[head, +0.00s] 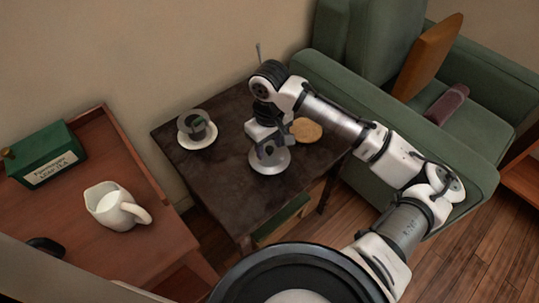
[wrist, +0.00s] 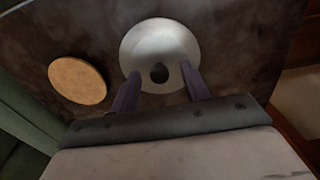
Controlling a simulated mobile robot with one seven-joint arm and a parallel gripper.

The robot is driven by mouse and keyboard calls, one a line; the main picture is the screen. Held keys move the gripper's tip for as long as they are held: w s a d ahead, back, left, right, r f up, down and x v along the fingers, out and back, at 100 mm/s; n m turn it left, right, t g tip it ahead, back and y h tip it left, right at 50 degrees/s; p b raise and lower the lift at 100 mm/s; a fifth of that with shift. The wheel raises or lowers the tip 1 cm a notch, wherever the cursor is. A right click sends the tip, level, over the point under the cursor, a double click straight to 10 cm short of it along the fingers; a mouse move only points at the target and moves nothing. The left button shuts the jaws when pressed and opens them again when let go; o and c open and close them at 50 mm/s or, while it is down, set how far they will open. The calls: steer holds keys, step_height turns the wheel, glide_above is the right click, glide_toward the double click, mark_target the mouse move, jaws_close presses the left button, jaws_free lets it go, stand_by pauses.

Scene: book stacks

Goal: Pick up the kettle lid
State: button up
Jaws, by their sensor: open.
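The kettle lid (head: 270,166) is a round pale-grey disc with a dark knob, lying on the dark side table. It also shows in the wrist view (wrist: 160,38), with its knob between my fingers. My gripper (head: 270,151) is directly above the lid, pointing down and partly hiding it. In the wrist view my open gripper (wrist: 161,73) has one finger on either side of the knob, with gaps between. I cannot tell how far the fingertips are above the lid's surface.
A round tan disc (head: 308,130) lies just right of the lid. A cup on a white saucer (head: 194,143) stands at the table's left. A white jug (head: 113,207) and a green box (head: 47,154) stand on the reddish desk (head: 60,235). A green armchair (head: 345,103) borders the right.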

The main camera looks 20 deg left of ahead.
jaws_close()
steer(key=shift+r, duration=0.1)
